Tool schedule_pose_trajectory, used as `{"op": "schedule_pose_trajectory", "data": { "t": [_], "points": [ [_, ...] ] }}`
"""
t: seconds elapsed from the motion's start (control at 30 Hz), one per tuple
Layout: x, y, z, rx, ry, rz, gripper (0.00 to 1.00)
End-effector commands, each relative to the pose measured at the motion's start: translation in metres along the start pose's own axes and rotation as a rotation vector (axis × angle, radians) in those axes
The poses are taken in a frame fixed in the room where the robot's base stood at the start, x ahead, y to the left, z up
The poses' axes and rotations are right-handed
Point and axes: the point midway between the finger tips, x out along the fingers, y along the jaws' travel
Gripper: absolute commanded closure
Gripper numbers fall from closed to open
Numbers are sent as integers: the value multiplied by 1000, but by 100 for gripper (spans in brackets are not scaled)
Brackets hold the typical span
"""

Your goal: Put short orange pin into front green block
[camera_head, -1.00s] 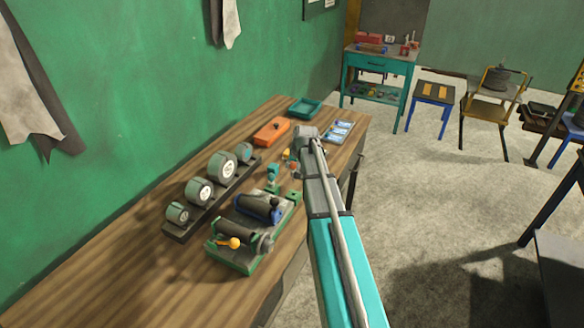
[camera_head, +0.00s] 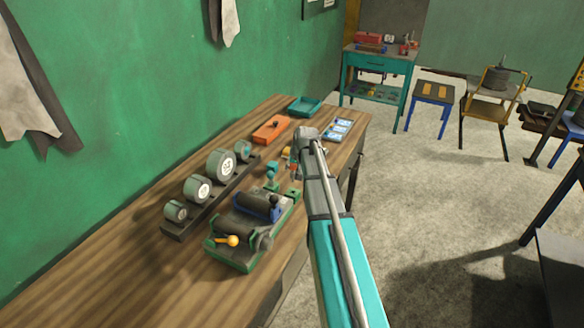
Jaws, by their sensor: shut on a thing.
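My gripper (camera_head: 295,168) is over the right part of the workbench, pointing down, its fingers small and partly hidden by my arm. It is shut on a small orange piece that looks like the short orange pin (camera_head: 288,153); its lower end is hard to make out. A small green block (camera_head: 293,195) sits just below and in front of the gripper, near the bench's front edge. Another green block (camera_head: 272,187) stands to its left, with a teal piece (camera_head: 272,170) upright above it. I cannot tell whether the pin touches any block.
A green fixture with dark rollers (camera_head: 235,258) stands in front left. A dark rack with several grey wheels (camera_head: 200,205) runs behind it. An orange box (camera_head: 271,130), a teal tray (camera_head: 305,106) and blue-white cards (camera_head: 338,130) lie farther back. The bench's left end is bare.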

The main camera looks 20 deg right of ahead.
Motion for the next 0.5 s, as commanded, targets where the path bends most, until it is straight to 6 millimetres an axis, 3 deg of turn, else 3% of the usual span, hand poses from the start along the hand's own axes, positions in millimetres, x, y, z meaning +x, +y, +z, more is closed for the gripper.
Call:
{"op": "schedule_pose_trajectory", "data": {
  "t": [0.2,0.5],
  "points": [
    [20,4,8,0,0,0,100],
    [35,7,15,-1,0,0,100]
  ]
}}
